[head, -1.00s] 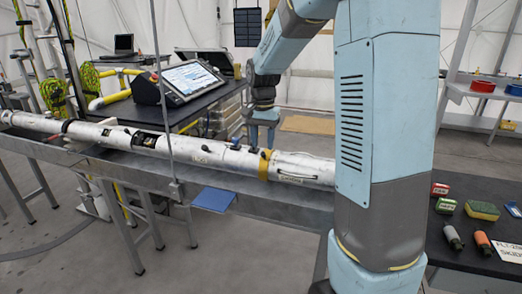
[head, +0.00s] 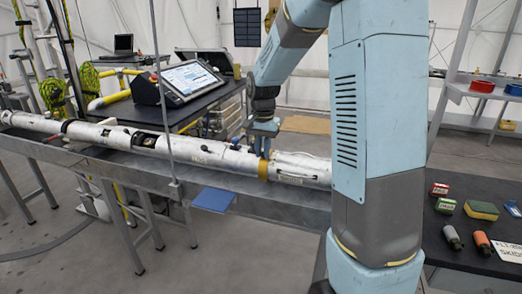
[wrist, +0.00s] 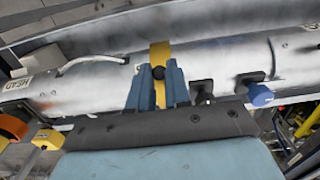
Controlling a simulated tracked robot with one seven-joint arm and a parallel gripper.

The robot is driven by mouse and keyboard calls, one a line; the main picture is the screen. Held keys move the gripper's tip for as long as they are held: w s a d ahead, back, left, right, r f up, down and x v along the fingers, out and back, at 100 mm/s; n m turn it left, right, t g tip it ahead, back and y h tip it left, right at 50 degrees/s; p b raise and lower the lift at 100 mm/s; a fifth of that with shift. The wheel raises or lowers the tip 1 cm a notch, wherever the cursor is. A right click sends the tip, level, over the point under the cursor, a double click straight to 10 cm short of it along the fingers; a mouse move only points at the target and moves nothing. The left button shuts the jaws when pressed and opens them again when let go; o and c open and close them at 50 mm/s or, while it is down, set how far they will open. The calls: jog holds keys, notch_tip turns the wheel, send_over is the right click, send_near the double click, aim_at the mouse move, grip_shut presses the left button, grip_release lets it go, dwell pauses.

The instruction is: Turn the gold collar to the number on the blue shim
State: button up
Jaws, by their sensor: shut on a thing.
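The gold collar (head: 263,170) is a band around the long silver tube (head: 215,157), near its right part. It also shows in the wrist view (wrist: 160,52), running up between my fingers. My gripper (head: 264,150) is above the collar in the head view. In the wrist view my gripper (wrist: 158,88) has its two blue fingers closed around the collar's dark round knob (wrist: 158,72). A blue piece (wrist: 260,95) sits on the tube's side to the right of my fingers. I cannot tell whether it is the shim, and no number on it is readable.
The tube lies along a grey metal rail (head: 150,165). A dark table (head: 475,245) at the right holds a sponge (head: 481,210), small boxes and two small bottles. A tilted screen (head: 190,77) stands behind the tube. A dark fitting (wrist: 201,90) lies close right of my fingers.

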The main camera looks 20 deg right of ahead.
grip_shut()
jog(key=shift+a, duration=0.1)
jog(key=shift+w, duration=0.1)
jog(key=shift+w+d+r+g+y, duration=0.3)
jog(key=shift+w+g+y, duration=0.1)
jog(key=shift+g, duration=0.1)
jog(key=shift+s, duration=0.1)
jog(key=o, duration=0.6)
grip_release()
jog(key=shift+o, duration=0.2)
notch_tip(320, 180, up, 14)
jog(key=w, duration=0.1)
jog(key=shift+d+f, duration=0.2)
jog(key=shift+d, duration=0.2)
